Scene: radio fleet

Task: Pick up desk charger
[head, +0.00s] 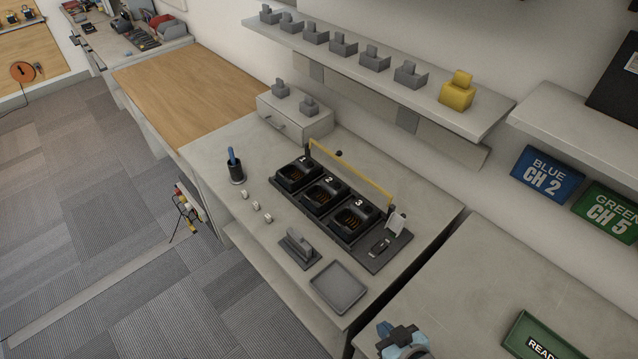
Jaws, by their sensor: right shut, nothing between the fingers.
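A black charger with three bays numbered 1, 2 and 3 (325,200) sits on the grey desk (225,210), under a yellow bar. Several small grey charger-like stands (343,45) line the wall shelf, with a yellow one (457,91) at its right end. I cannot tell which of these is the desk charger. My right gripper (400,335) shows at the bottom edge, shut and empty, well apart from all of them. My left gripper is out of view.
A dark grey block (299,248), an empty grey tray (339,287), small white pieces (256,206) and a pen cup (236,172) stand on the desk. A gap separates it from the right table (480,280), which holds a green tray (545,338).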

